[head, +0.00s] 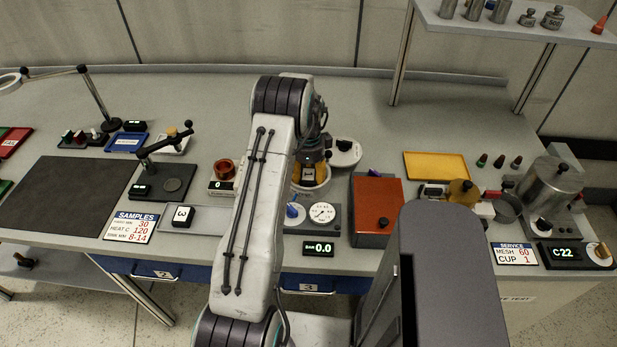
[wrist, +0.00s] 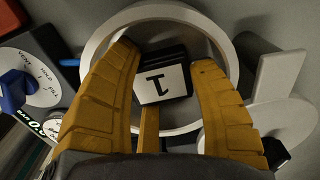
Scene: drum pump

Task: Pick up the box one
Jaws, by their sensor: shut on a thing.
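Box one (wrist: 163,82), a small black box with a white label marked 1, sits between my yellow fingers in the wrist view. In the head view it shows small (head: 309,174) under the end of my arm. My gripper (wrist: 163,66) is shut on the box. A white round rim (wrist: 185,12) surrounds the box and fingertips in the wrist view; it also shows in the head view (head: 322,186). I cannot tell whether the box touches the floor inside the rim.
A gauge panel (head: 322,213) with a blue knob stands just in front of the rim. An orange-red box (head: 377,205) is to its right. A box marked 3 (head: 183,215) lies on a grey tray (head: 213,222) at the left.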

